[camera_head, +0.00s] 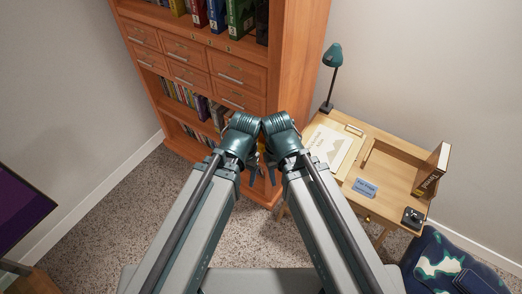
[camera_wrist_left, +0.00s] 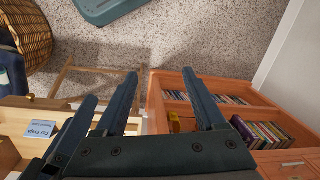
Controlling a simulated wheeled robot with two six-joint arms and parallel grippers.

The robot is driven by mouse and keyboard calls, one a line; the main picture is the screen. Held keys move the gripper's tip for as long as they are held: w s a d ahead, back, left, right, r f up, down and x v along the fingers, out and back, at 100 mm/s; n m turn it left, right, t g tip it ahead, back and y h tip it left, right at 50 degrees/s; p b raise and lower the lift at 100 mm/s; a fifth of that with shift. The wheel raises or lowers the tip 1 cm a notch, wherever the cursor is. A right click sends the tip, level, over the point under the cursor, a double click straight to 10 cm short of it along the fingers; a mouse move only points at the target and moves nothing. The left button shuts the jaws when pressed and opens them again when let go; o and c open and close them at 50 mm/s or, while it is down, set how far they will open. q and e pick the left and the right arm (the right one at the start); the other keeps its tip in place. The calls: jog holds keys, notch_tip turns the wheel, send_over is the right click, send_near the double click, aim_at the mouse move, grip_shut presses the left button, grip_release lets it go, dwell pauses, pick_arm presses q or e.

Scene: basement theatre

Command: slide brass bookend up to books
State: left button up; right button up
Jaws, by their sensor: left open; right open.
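Coloured books (camera_head: 215,14) stand on the bookcase's upper shelf at the top of the head view, cut off by the frame. More books (camera_head: 190,100) stand on the lower shelves; some show in the left wrist view (camera_wrist_left: 262,132). I cannot make out the brass bookend for certain. A small yellow thing (camera_wrist_left: 174,123) shows in the bookcase in the left wrist view; I cannot tell what it is. My left gripper (camera_wrist_left: 163,102) is open and empty. My right gripper (camera_head: 271,176) is open beside it, in front of the bookcase, its fingers partly hidden by its own wrist.
The orange wooden bookcase (camera_head: 285,75) has drawers (camera_head: 185,52) in its middle. Carpet (camera_head: 120,205) is clear at the left.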

pick_arm(q)
jog(key=w+d+f+h+b, duration=0.1)
jog(key=f+b, duration=0.2)
jog(key=b, duration=0.1)
jog(key=w+d+f+m+t+h+b, duration=0.1)
jog(key=w+f+b, duration=0.1)
jog(key=f+b, duration=0.1)
jog(key=w+d+f+m+b, duration=0.1)
jog(key=w+f+b, duration=0.1)
jog(key=f+b, duration=0.2)
jog(key=shift+f+t+h+b, duration=0.3)
jog(key=shift+f+t+h, duration=0.1)
jog(key=shift+f, duration=0.35)
jog(key=shift+c, duration=0.4)
jog(key=w+d+f+m+t+h+b, duration=0.25)
jog(key=w+f+b, duration=0.65)
jog(key=b, duration=0.5)
jog(key=w+a+f+t+h+b, duration=0.1)
jog(key=w+a+f+t+b, duration=0.2)
jog(key=b, duration=0.7)
jog(key=w+a+f+t+h+b, duration=0.1)
jog(key=w+a+f+t+b, duration=0.2)
jog(key=w+f+t+b, duration=0.2)
notch_tip(320, 180, down, 4)
jog(key=w+b, duration=0.2)
jog(key=b, duration=0.3)
jog(key=shift+w+a, duration=0.3)
jog(key=shift+w, duration=0.05)
